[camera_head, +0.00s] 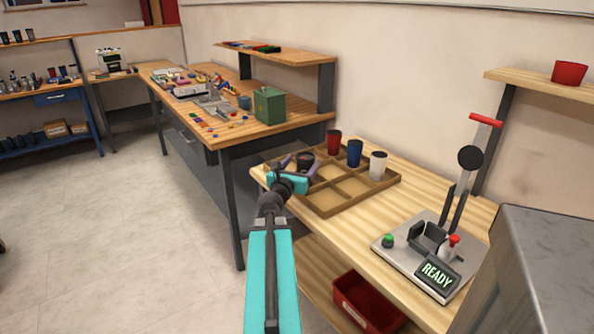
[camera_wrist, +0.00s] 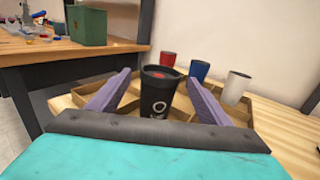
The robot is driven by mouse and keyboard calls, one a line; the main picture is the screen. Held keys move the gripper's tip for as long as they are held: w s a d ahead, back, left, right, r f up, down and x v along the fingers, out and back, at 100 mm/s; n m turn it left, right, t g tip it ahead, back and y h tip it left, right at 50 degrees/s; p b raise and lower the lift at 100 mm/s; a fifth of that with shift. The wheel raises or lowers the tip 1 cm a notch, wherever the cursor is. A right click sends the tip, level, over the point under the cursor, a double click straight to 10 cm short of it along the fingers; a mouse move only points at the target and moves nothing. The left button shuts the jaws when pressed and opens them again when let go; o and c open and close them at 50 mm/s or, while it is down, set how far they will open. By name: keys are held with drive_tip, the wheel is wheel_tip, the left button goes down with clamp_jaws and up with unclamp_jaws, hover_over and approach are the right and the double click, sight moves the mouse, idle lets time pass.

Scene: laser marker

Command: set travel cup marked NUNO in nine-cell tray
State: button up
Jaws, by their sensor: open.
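A black travel cup (camera_wrist: 157,98) with a dark lid and a red spot on top stands upright between my fingers in the wrist view. White lettering shows on its side, with a round letter like an O; I cannot read the whole name. My gripper (camera_wrist: 160,78) is open, with one purple finger on each side of the cup and gaps visible. In the head view the cup (camera_head: 305,158) is partly hidden by my gripper, at the far left part of the wooden nine-cell tray (camera_head: 366,199). Its base is hidden, so I cannot tell whether it rests in a cell.
Red (camera_head: 334,143), blue (camera_head: 354,153) and white (camera_head: 378,165) cups stand along the tray's back side. The near cells look empty. A laser marker (camera_head: 430,250) reading READY stands to the right. A green box (camera_head: 269,106) sits on the neighbouring bench. A red bin (camera_head: 365,303) is below.

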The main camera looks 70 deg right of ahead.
drive_tip(key=shift+a, duration=0.65)
drive_tip(key=shift+r+p, duration=0.2)
drive_tip(key=shift+p, duration=0.25)
drive_tip(key=shift+f+p, duration=0.1)
drive_tip(key=shift+p, duration=0.5)
drive_tip(key=a+p, duration=0.1)
drive_tip(key=p, duration=0.2)
drive_tip(key=shift+s+p, duration=0.1)
drive_tip(key=shift+p, duration=0.2)
drive_tip(key=shift+a+p, duration=0.9)
drive_tip(key=shift+p, duration=2.1)
drive_tip(key=shift+f, duration=0.1)
